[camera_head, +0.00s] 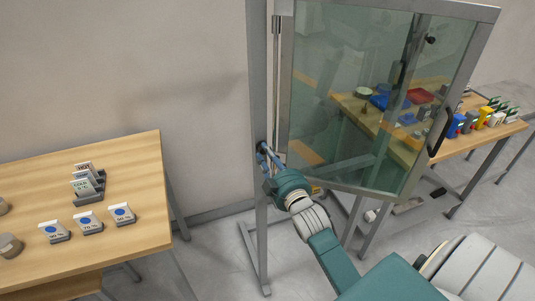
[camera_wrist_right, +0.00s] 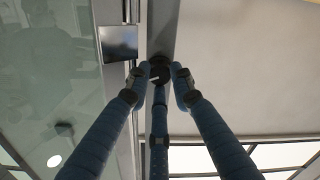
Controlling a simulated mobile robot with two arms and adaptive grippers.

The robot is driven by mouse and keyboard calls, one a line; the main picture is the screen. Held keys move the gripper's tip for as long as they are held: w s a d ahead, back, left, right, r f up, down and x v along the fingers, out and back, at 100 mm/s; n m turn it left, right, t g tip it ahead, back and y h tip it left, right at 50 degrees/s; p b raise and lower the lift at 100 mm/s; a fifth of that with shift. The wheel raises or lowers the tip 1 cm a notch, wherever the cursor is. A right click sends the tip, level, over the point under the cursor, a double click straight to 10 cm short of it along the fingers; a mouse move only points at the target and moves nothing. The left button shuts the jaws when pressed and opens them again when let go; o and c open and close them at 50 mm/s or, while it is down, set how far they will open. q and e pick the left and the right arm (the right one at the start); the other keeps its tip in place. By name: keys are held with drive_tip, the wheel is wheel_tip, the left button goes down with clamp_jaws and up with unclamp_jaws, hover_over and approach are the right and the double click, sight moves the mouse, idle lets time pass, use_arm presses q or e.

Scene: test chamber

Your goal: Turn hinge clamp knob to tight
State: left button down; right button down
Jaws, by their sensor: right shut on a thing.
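The hinge clamp knob (camera_wrist_right: 160,69) is a small dark round knob on the grey metal post of the door frame, in the upper middle of the right wrist view. My right gripper (camera_wrist_right: 159,82) is shut on it, with blue fingers on either side and another below. In the head view my right gripper (camera_head: 264,152) reaches the post (camera_head: 257,80) at the hinge side of the glass door, and its fingers hide the knob there. The glass door (camera_head: 340,100) stands swung out in its grey frame. The knob's marking is too small to read. My left gripper is not in view.
A wooden table (camera_head: 120,165) with small label cards (camera_head: 88,222) and dark holders stands at the left. Another table (camera_head: 490,130) with coloured items is behind the door at the right. Grey floor (camera_head: 215,250) lies open between the left table and the post.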

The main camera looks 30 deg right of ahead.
drive_tip(key=shift+m, duration=0.6)
drive_tip(key=c, duration=1.5)
unclamp_jaws()
drive_tip(key=shift+s, duration=0.1)
drive_tip(key=v, duration=1.2)
